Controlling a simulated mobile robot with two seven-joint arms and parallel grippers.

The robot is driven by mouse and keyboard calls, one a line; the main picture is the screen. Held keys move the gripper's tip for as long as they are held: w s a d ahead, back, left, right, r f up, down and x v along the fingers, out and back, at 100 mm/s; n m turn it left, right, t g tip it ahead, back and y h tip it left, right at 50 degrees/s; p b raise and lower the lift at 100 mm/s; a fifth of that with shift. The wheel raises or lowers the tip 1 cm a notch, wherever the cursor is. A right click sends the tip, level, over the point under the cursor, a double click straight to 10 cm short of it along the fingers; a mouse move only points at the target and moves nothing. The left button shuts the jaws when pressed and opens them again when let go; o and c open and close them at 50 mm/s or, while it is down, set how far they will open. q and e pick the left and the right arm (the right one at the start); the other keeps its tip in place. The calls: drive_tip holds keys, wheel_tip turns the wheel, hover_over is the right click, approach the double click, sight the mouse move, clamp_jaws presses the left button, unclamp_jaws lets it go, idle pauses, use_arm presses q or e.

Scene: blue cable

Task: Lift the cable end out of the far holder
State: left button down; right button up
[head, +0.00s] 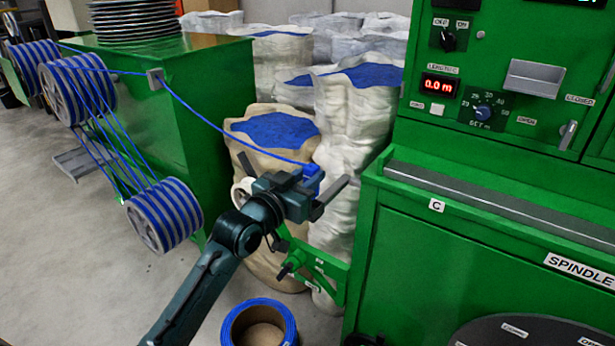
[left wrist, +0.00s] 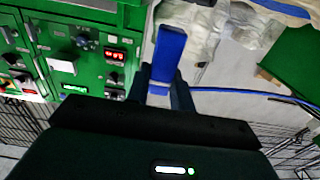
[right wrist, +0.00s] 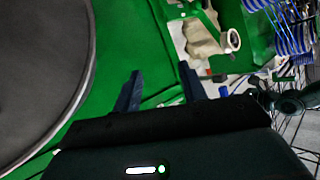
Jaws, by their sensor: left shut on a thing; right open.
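The blue cable (head: 225,133) runs from the reels through a small grey guide (head: 155,79) on the green cabinet and slopes down to my left gripper (head: 322,190). My left gripper is shut on the blue block-like cable end (head: 311,171), in the air in front of the white sacks. In the left wrist view the blue cable end (left wrist: 168,52) stands between the fingers, and cable (left wrist: 250,92) trails right. A green bracket (head: 320,262) with a black knob is below the gripper; I cannot tell which part is the far holder. My right gripper (right wrist: 160,88) is open and empty.
The green machine (head: 480,190) with a control panel fills the right side. Sacks of blue granules (head: 270,135) stand behind the left gripper. Cable-wound reels (head: 165,215) are at left. A blue coil (head: 258,322) lies below. A dark round disc (right wrist: 40,75) is near the right gripper.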

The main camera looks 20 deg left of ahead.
drive_tip(key=shift+r+p, duration=1.25)
drive_tip(key=shift+r, duration=0.15)
